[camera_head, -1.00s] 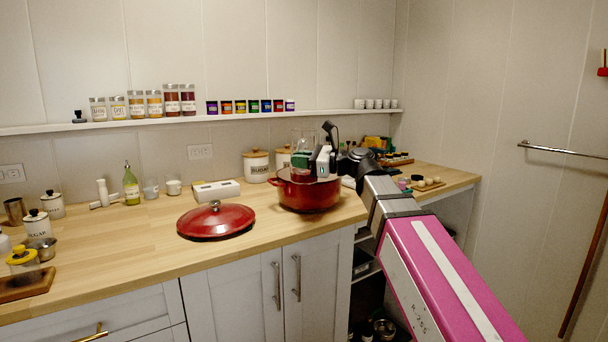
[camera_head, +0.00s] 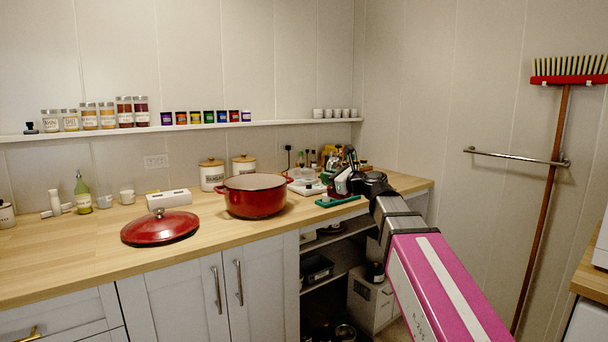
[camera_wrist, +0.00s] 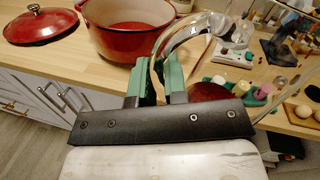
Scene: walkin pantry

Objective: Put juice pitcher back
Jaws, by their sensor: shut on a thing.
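My gripper (camera_wrist: 154,82), with green fingers, is shut on the handle of a clear glass pitcher (camera_wrist: 190,32) in the wrist view. Dark red juice (camera_wrist: 210,92) shows low in the pitcher, partly hidden behind my gripper's bar. In the head view my gripper (camera_head: 343,180) is over the counter's right part, to the right of the red pot. The pitcher is hard to make out there, and I cannot tell whether its base touches anything.
An open red pot (camera_head: 255,196) and its lid (camera_head: 160,228) stand left on the wooden counter (camera_head: 60,262). A white power strip (camera_wrist: 232,57), small colored jars (camera_wrist: 240,88) and round pieces on a board (camera_wrist: 299,112) lie near the pitcher. Open shelves (camera_head: 322,268) are below.

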